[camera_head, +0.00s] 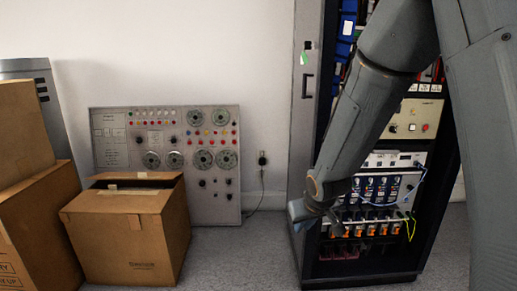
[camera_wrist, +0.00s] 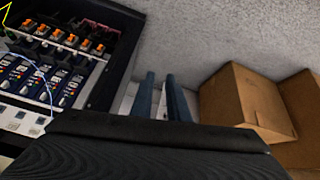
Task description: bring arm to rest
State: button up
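My grey arm (camera_head: 368,110) comes down from the upper right and slants to the lower left, in front of the equipment rack. My gripper (camera_head: 298,213) hangs at its lower end, by the rack's left front edge, pointing down and left. In the wrist view, the two blue-grey fingers of my gripper (camera_wrist: 160,76) are parallel with a narrow gap between them. Floor shows through the gap and nothing is held. Whether the gripper touches the rack edge cannot be told.
The open equipment rack (camera_head: 309,250) holds blue modules and cables. A cardboard box (camera_head: 135,240) stands left of my gripper, with stacked boxes (camera_head: 30,230) further left. A control panel (camera_head: 215,205) leans on the wall. Grey floor (camera_head: 240,265) is clear between box and rack.

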jog(key=s+a+r+n+g, duration=0.1)
jog(key=s+a+r+g, duration=0.15)
jog(key=s, duration=0.75)
jog(key=s+a+r+g, duration=0.2)
jog(key=s+a+r, duration=0.15)
jog(key=s, duration=0.65)
jog(key=s+a+r+n+g, duration=0.1)
jog(key=s+a+r+g, duration=0.15)
jog(key=s, duration=0.75)
jog(key=d+r+m+p, duration=0.5)
jog(key=d+r+p, duration=0.9)
jog(key=p, duration=0.9)
notch_tip(320, 180, up, 4)
jog(key=shift+s+d+f+t+h+p, duration=0.2)
jog(key=shift+s+f+t+h+p, duration=0.1)
jog(key=shift+s+t+h, duration=0.15)
jog(key=shift+a, duration=0.1)
